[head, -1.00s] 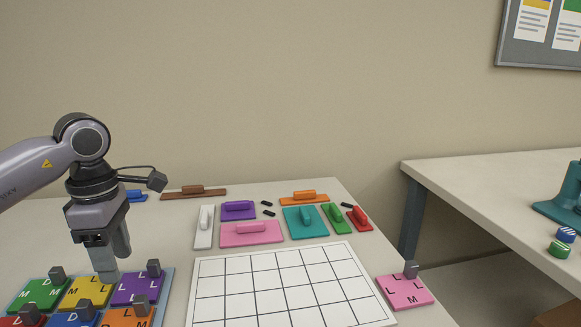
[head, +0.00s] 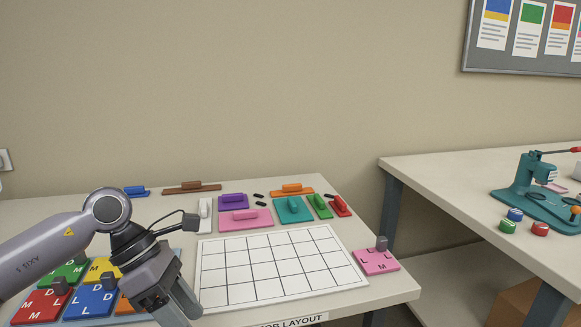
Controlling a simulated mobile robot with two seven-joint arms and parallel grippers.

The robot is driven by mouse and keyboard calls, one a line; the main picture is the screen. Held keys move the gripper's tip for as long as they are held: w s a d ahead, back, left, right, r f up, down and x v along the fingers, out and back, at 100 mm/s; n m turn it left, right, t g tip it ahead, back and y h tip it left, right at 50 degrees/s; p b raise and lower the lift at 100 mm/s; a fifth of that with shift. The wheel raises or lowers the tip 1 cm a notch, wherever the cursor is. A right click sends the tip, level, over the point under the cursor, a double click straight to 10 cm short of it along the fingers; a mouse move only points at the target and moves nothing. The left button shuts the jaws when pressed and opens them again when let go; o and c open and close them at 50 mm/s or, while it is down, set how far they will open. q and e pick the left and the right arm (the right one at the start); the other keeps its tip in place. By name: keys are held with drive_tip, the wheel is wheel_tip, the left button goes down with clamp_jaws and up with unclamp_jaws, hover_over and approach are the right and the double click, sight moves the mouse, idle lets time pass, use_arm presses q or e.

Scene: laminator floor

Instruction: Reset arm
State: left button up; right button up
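My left arm comes in from the left in the head view. Its gripper (head: 182,308) hangs low at the front left of the table, over the right side of the coloured lettered tiles. It hides the purple tile and part of the orange tile (head: 124,304). Its fingers point down to the right; I cannot tell whether they are apart, and no held object shows between them. My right arm and gripper are not in view.
A white grid board (head: 280,265) lies mid-table, with a pink lettered tile (head: 376,262) to its right. Coloured handled blocks, including a pink one (head: 245,219), stand behind it. A teal press (head: 535,195) stands on the right table (head: 450,180).

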use_arm(q)
drive_tip(key=s+d+r+n+h+p, duration=0.1)
drive_tip(key=s+d+r+n+h, duration=0.15)
drive_tip(key=d+n+h, duration=0.35)
drive_tip(key=s+d+r+n+h+p, duration=0.2)
drive_tip(key=s+d+n+h, duration=0.1)
drive_tip(key=d+h, duration=0.45)
drive_tip(key=w+a+f+n+t+y+p, duration=0.2)
drive_tip(key=a+f+n+t+y, duration=0.3)
drive_tip(key=n+t, duration=0.7)
drive_tip(key=w+a+f+n+t+y+p, duration=0.15)
drive_tip(key=a+f+n+t+y, duration=0.45)
drive_tip(key=n, duration=1.2)
drive_tip(key=s+a+f+n+g+y, duration=0.2)
drive_tip(key=s+a+f+n+y, duration=0.1)
drive_tip(key=s+f+n, duration=0.2)
drive_tip(key=s+a+f+n+g+y+p, duration=0.1)
drive_tip(key=s+a+f+n+g+y, duration=0.2)
drive_tip(key=s+f+n, duration=0.2)
drive_tip(key=s+f, duration=0.3)
drive_tip(key=f, duration=0.1)
drive_tip(key=shift+s+a+f+g, duration=0.2)
drive_tip(key=shift+s+a+g, duration=0.1)
drive_tip(key=shift+s+a, duration=0.1)
drive_tip(key=shift+y, duration=0.25)
